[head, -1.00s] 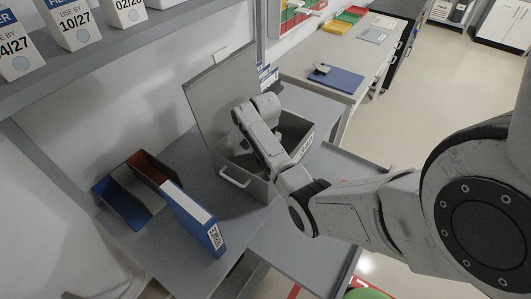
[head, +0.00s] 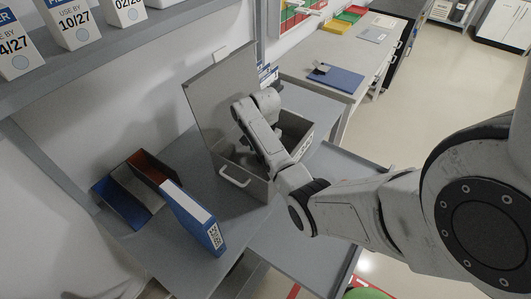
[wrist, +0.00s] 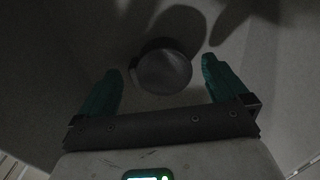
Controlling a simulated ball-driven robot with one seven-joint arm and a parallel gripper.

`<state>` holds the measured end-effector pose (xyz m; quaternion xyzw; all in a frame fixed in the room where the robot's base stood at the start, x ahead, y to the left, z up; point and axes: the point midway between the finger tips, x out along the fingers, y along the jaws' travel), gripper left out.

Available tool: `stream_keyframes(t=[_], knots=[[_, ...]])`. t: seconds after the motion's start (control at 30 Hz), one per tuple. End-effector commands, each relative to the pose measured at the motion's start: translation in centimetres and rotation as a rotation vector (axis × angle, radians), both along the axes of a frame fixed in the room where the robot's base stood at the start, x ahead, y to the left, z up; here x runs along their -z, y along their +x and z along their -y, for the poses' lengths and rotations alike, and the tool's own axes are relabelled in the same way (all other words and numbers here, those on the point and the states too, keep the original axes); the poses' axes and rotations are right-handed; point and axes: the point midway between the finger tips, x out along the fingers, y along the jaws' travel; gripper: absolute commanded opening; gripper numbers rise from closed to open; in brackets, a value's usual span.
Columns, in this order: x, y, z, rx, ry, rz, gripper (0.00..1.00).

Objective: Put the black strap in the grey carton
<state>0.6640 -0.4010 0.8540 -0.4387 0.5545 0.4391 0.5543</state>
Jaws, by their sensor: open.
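A grey carton (head: 258,188) with a raised lid (head: 212,95) and a white front handle stands on the grey bench in the head view. My arm reaches over its opening, and my gripper is hidden there behind the arm. In the wrist view my gripper (wrist: 160,82) is open, its two teal fingers apart. A dark round thing (wrist: 164,70) lies in front of the fingers, against a dim grey surface. It may be the black strap, but I cannot tell. The fingers do not appear to press on it, and shadows fall around it.
A blue and white binder (head: 195,217) stands left of the carton, beside an open blue and brown holder (head: 133,190). White cartons line the shelf above. A blue folder (head: 336,78) lies on the farther bench. Bare bench shows in front of the carton.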

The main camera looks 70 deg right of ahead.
Motion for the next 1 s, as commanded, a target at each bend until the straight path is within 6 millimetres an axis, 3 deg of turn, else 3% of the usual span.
stream_keyframes(t=[0.5, 1.0], knots=[[-9.9, 0.1, 0.0, -0.001, -0.001, 0.001, 1.00], [-10.8, 0.0, 0.0, -0.001, -0.001, 0.000, 1.00]])
